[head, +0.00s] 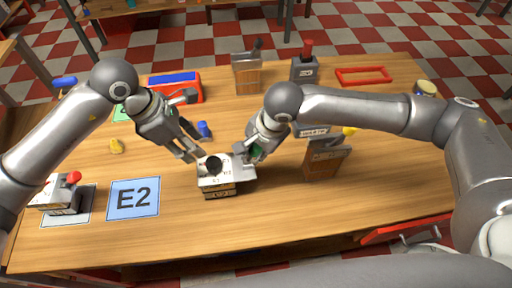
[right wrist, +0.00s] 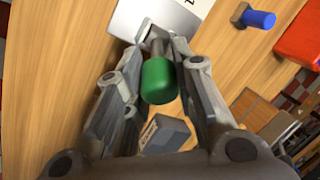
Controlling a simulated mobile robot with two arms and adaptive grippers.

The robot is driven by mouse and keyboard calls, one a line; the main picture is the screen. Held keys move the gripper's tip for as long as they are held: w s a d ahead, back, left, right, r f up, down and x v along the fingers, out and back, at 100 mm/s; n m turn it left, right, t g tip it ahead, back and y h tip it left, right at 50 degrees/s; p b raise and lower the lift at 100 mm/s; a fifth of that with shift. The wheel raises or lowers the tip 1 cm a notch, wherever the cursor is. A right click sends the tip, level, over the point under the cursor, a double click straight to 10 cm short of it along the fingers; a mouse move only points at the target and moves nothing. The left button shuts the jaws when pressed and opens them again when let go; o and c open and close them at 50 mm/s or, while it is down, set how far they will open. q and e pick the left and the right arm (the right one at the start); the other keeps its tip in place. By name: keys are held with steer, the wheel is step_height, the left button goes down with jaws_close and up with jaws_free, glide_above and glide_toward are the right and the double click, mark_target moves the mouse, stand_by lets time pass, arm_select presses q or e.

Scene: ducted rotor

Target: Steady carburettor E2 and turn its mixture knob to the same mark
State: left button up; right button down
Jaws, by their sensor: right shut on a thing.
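A carburettor with a white top plate and a black round part (head: 214,164) stands on the wooden table, right of the blue E2 mat (head: 133,198). My right gripper (head: 250,153) is at the carburettor's right side. In the right wrist view its fingers are closed around a green knob (right wrist: 158,80) on a metal stem by the white plate (right wrist: 165,18). The knob's mark cannot be read. My left gripper (head: 190,153) points down at the carburettor's upper left edge. I cannot tell whether it touches it or how far its fingers are apart.
Another unit with a red knob (head: 74,177) sits on a mat at the far left. A blue knobbed piece (head: 204,130) stands behind the carburettor. A wooden block with a yellow knob (head: 327,160) is to the right. The front middle of the table is clear.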

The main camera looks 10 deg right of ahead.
arm_select(q)
steer(key=shift+o, duration=0.5)
steer(key=shift+o, duration=1.1)
steer(key=shift+s+f, duration=0.1)
steer(key=shift+o, duration=0.9)
steer(key=s+f+g, duration=0.1)
steer(key=s+m+h, duration=0.1)
steer(key=s+f+g, duration=0.1)
steer(key=shift+s+d+f+m+g+h, duration=0.3)
steer(key=shift+d+m, duration=0.05)
steer(key=shift+m, duration=0.05)
steer(key=n+t+h, duration=0.4)
steer(key=t+h, duration=0.3)
steer(key=h, duration=0.5)
glide_toward(213, 162)
steer(key=x, duration=1)
steer(key=shift+f, duration=0.15)
steer(key=c, duration=1.1)
